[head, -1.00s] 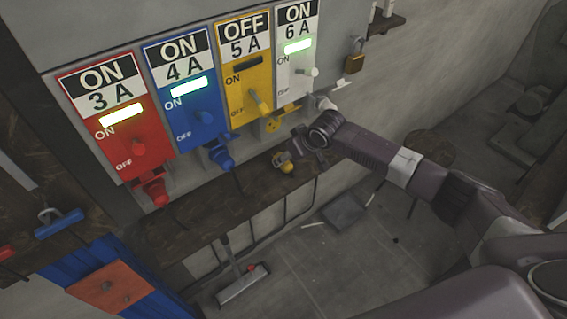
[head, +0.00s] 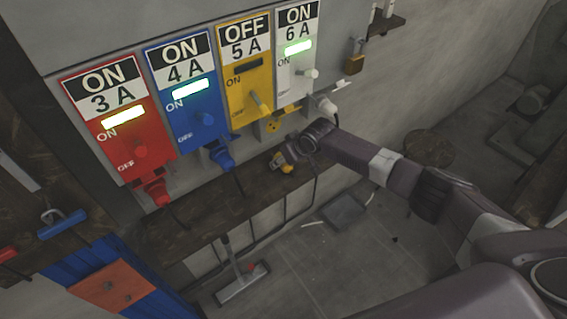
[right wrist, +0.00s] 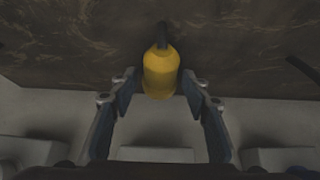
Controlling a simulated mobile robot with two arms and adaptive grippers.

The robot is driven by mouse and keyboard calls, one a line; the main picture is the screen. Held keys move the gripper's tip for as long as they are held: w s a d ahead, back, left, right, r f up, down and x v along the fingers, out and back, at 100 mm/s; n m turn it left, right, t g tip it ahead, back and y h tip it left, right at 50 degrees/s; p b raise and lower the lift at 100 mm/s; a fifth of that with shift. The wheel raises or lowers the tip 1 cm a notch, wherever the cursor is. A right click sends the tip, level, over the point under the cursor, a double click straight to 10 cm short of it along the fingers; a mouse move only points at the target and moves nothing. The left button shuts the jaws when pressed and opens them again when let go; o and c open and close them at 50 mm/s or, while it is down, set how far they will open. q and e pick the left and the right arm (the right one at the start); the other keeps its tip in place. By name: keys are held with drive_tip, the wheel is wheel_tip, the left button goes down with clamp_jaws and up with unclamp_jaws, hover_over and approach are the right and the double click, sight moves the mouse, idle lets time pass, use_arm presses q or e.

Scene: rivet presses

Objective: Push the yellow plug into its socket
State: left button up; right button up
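The yellow plug (head: 285,167) lies on the brown wooden shelf below the panel, partly hidden by my right gripper. In the right wrist view the plug (right wrist: 162,74) sits between the fingertips, with a dark cable at its far end. My right gripper (right wrist: 161,92) is open, with a visible gap on each side of the plug. In the head view the right gripper (head: 291,155) is at the shelf, over the plug. The yellow socket (head: 271,126) is empty under the yellow 5 A box (head: 247,84), which reads OFF with an unlit indicator. My left gripper is not in view.
A red plug (head: 155,192), a blue plug (head: 222,158) and a white plug (head: 327,106) sit in neighbouring sockets under lit ON boxes. The wooden shelf (head: 190,222) runs below them. A padlock (head: 355,64) hangs right of the panel.

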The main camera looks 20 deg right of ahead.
drive_tip(key=c, duration=0.8)
drive_tip(key=shift+r, duration=0.1)
drive_tip(key=shift+c, duration=0.2)
drive_tip(key=shift+r, duration=0.55)
wheel_tip(320, 180, up, 2)
drive_tip(key=shift+r+b, duration=0.25)
drive_tip(key=shift+b, duration=0.3)
drive_tip(key=s+d+b, duration=0.1)
drive_tip(key=s+d, duration=0.2)
drive_tip(key=s, duration=0.5)
drive_tip(key=s+d, duration=0.3)
drive_tip(key=s, duration=0.6)
drive_tip(key=shift+b, duration=0.35)
drive_tip(key=shift+f, duration=0.1)
drive_tip(key=s+a+r+m+h, duration=0.1)
drive_tip(key=s+a+r+m, duration=0.1)
drive_tip(key=r, duration=0.8)
drive_tip(key=s+a+r+m+h, duration=0.1)
drive_tip(key=s+a+r, duration=0.3)
drive_tip(key=r, duration=0.6)
drive_tip(key=shift+s+a+m, duration=0.35)
drive_tip(key=shift+m, duration=0.15)
